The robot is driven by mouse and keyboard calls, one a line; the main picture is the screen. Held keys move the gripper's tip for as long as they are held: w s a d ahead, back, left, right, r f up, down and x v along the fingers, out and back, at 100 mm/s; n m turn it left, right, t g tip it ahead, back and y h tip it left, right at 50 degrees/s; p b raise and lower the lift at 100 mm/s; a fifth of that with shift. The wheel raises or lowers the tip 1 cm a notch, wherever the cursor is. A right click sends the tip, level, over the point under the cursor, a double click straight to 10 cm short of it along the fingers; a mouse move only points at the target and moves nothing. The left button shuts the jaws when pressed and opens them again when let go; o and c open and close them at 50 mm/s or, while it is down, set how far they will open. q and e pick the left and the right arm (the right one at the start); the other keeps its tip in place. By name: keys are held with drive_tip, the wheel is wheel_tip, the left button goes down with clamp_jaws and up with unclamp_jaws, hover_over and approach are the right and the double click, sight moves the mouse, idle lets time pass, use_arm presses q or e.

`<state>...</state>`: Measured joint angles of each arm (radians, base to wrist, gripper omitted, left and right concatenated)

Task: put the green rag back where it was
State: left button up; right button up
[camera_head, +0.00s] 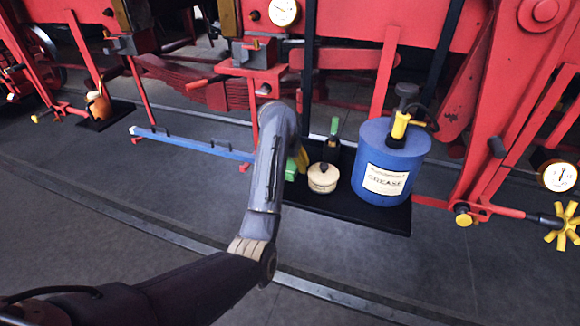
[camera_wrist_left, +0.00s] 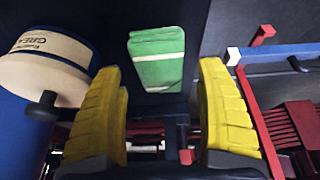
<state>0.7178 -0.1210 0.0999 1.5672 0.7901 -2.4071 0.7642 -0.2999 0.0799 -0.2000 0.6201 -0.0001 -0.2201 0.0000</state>
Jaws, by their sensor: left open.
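The green rag (camera_wrist_left: 157,58) lies flat as a folded pad on a dark surface in the left wrist view, ahead of and between my fingertips. In the head view a small part of the green rag (camera_head: 291,170) shows on the black tray (camera_head: 375,213), beside my left arm. My left gripper (camera_wrist_left: 163,70) is open, its two yellow fingers apart with nothing between them. In the head view my arm hides most of this gripper; only a little yellow (camera_head: 302,158) of it shows. Whether a finger touches the rag I cannot tell. My right gripper is not in view.
A blue bar (camera_head: 190,143) lies left. Red machinery (camera_head: 350,20) stands behind. The floor in front is clear.

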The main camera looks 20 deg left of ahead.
use_arm(q)
drive_tip(key=shift+v, duration=2.4)
